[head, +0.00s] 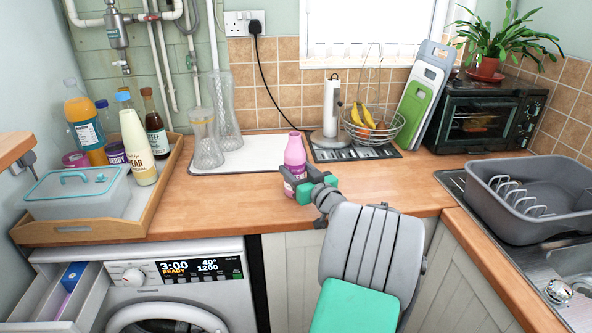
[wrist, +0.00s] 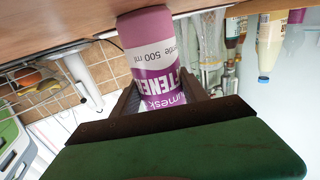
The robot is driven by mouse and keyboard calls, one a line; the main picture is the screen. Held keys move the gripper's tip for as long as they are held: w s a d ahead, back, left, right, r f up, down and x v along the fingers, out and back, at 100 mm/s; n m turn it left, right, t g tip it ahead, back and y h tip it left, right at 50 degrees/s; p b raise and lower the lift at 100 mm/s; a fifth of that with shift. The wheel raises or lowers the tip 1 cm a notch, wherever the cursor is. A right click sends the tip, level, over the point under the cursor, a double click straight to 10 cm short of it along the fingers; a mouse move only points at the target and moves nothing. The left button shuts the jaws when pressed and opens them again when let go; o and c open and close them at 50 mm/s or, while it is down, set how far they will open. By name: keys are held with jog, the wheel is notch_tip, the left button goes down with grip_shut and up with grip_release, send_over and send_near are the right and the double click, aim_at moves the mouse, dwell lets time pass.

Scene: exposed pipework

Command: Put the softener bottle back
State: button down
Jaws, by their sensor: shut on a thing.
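The softener bottle (head: 294,152) is pink with a white and purple label. My gripper (head: 306,185) is shut on its lower body at the middle of the wooden counter. In the head view the bottle is upright, and the fingers hide part of its lower side. In the wrist view, which is upside down, the softener bottle (wrist: 155,55) sits between both fingers of my gripper (wrist: 160,98), with its label and base end showing. The base is close to the counter; I cannot tell whether it touches.
A wooden tray (head: 157,213) at left holds several bottles, jars and a lidded box (head: 78,192). Glass vases (head: 205,140) stand on a white board behind. A fruit basket (head: 372,124) and paper-towel holder (head: 331,110) stand behind right. An open washing-machine drawer (head: 88,295) is below left. Counter between tray and bottle is clear.

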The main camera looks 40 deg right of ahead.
jog(key=c, duration=0.6)
grip_release()
